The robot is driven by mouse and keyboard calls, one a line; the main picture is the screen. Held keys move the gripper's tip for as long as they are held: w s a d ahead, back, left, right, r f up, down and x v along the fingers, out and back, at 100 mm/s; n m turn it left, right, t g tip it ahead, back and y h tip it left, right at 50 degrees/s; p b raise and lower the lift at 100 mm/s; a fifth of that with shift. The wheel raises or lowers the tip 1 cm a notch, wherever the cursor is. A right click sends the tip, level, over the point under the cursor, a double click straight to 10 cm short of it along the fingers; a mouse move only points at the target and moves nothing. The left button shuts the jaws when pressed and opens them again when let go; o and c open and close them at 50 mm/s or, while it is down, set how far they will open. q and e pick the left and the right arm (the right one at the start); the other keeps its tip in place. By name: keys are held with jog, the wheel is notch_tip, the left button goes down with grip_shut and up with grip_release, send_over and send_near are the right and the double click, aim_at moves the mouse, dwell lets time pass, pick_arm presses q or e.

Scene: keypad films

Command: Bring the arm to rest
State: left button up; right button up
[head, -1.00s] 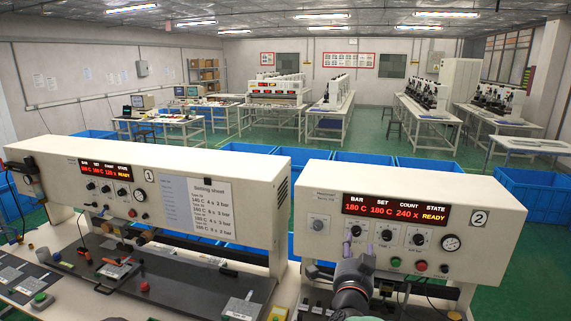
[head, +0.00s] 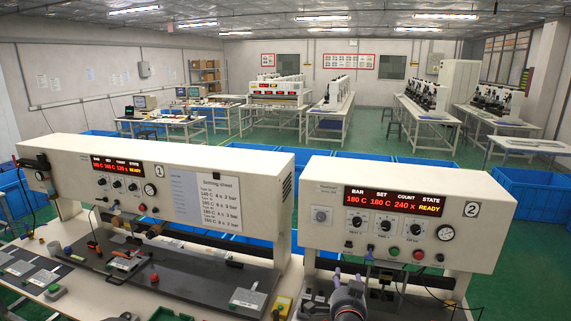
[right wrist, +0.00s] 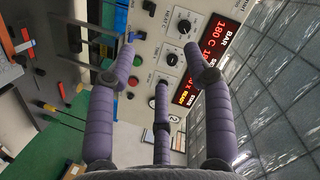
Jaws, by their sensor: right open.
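My right gripper (head: 347,275) shows at the lower edge of the head view, just below the panel of press 2 (head: 316,184). Its padded purple-grey fingers are spread open and empty. In the right wrist view the open fingers (right wrist: 161,60) point toward the panel, with its knobs (right wrist: 174,56) beyond them. No finger clearly touches a knob. The red display (head: 395,201) of press 2 reads 180 C, 180 C, 240 x, READY. My left gripper is not in view.
Press 1 (head: 265,172) stands to the left with a setting sheet (head: 206,200). Blue bins (head: 526,192) stand behind. The space above the presses is clear.

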jog(key=s+f+n+g+y, duration=0.2)
jog(key=s+f+g, duration=0.25)
jog(key=f, duration=1.05)
jog(key=s+f+n+g+y, duration=0.25)
jog(key=s+f, duration=0.25)
jog(key=f, duration=0.9)
jog(key=s+a+f+n+g+y, duration=0.1)
jog(key=s+a+f+g, duration=0.15)
jog(key=s+f, duration=0.4)
jog(key=s+a+f+n+g+y, duration=0.1)
jog(key=s+f+g, duration=0.25)
jog(key=s, duration=0.65)
jog(key=s+a+f+n+g, duration=0.1)
jog(key=s+f+g, duration=0.1)
jog(key=s+f, duration=0.5)
jog(key=b+x, duration=0.7)
jog(key=b, duration=0.3)
jog(key=shift+d+f+n, duration=0.2)
jog(key=shift+f+n, duration=0.25)
jog(key=shift+f, duration=0.05)
